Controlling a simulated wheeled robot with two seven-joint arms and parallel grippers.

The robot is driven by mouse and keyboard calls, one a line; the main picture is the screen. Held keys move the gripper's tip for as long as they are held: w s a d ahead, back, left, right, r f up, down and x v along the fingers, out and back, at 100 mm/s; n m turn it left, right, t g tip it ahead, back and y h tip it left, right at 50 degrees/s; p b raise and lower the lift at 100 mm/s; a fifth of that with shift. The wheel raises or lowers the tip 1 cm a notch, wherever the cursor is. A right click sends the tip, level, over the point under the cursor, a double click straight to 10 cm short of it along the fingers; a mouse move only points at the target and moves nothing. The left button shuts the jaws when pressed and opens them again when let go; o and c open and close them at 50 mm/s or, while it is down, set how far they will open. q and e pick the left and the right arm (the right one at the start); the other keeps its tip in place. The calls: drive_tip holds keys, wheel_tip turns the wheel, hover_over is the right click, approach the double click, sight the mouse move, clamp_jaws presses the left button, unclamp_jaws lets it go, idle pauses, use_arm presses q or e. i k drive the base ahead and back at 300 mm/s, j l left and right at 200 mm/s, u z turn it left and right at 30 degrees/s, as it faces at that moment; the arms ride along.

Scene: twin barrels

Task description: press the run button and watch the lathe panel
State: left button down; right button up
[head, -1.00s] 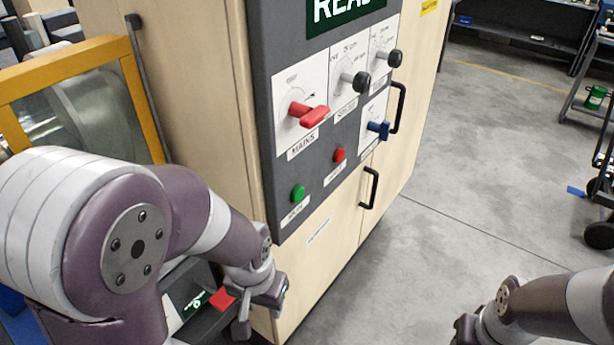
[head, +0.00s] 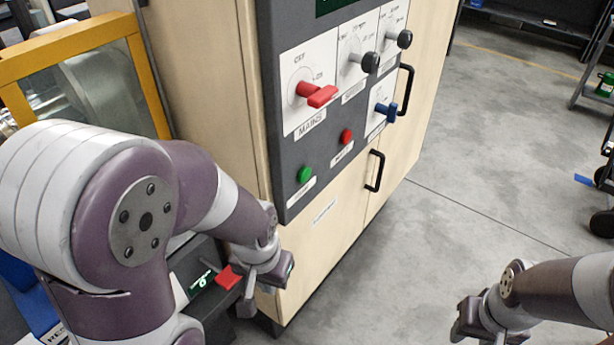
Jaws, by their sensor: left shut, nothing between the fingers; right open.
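The lathe's control panel (head: 286,160) is a dark grey plate on the front of a cream cabinet. A round green button (head: 304,175) sits low on it, above a label too small to read. A round red button (head: 347,136) is up and right of it. The dark green display (head: 326,6) shows only its lower edge; its text is cut off. My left gripper (head: 268,282) is shut and empty, below and left of the green button, apart from it. My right gripper (head: 476,326) is open and empty at the bottom right, away from the panel.
A red mains handle (head: 318,95), black knobs (head: 370,62) and a blue handle (head: 388,110) stick out from the panel. Black door handles (head: 376,170) project below and right. A yellow-framed guard (head: 75,45) stands left. Open floor (head: 480,180) lies right.

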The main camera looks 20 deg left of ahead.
sight(304, 174)
drive_tip(key=i+l, duration=0.3)
drive_tip(key=i+l+u, duration=0.1)
drive_tip(key=u, duration=0.2)
drive_tip(key=l+u, duration=0.25)
drive_tip(key=u, duration=1.1)
drive_tip(key=i, duration=0.05)
